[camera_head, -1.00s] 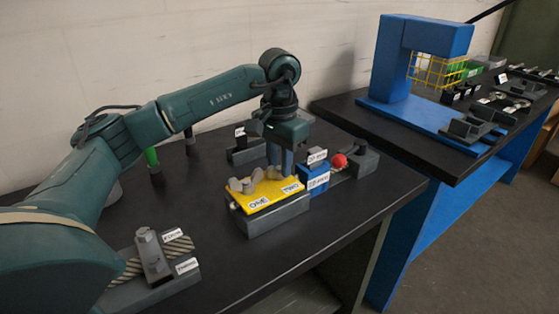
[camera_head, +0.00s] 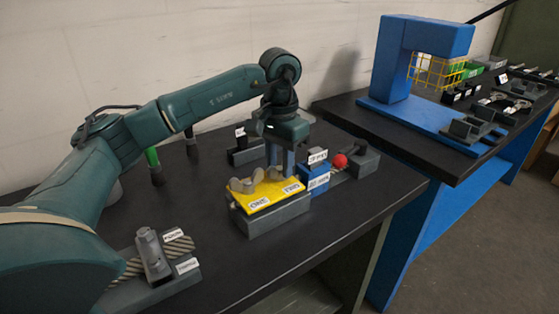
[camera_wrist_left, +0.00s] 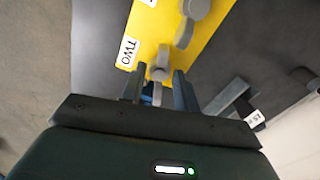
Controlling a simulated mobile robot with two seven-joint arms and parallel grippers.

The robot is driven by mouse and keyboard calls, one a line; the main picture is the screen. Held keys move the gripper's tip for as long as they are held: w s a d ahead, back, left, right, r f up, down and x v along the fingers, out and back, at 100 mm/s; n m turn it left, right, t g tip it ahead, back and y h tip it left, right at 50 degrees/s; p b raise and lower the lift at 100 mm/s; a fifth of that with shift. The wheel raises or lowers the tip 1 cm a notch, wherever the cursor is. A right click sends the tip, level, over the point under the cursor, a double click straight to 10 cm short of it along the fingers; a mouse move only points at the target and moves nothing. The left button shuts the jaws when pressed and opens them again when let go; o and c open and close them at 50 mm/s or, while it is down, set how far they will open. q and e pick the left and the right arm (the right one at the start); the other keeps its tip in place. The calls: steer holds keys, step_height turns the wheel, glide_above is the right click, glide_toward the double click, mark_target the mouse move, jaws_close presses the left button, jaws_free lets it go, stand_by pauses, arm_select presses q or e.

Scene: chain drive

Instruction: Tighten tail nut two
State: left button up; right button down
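A yellow plate (camera_head: 266,200) on a grey block carries the labels ONE and TWO and grey wing nuts. Tail nut two (camera_wrist_left: 160,64) is the grey wing nut beside the label TWO in the left wrist view. My left gripper (camera_head: 281,172) points down over the TWO end of the plate. In the left wrist view its two fingers (camera_wrist_left: 158,76) stand apart, one on each side of nut two, with gaps visible. In the head view the fingers partly hide nut two. The other wing nut (camera_head: 246,184) sits by the label ONE. My right gripper is not in view.
A blue labelled block (camera_head: 316,180), a red ball (camera_head: 340,161) and a grey block (camera_head: 364,163) stand right of the plate. A grey fixture (camera_head: 151,258) is at front left. Green-handled (camera_head: 153,160) and dark-handled tools stand behind. A blue press (camera_head: 392,60) occupies the other table.

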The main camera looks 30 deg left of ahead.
mark_target(279, 161)
arm_select(q)
step_height(279, 161, up, 13)
steer(key=p, duration=0.2)
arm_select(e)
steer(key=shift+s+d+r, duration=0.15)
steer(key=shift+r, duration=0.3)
arm_select(q)
steer(key=shift+r, duration=0.1)
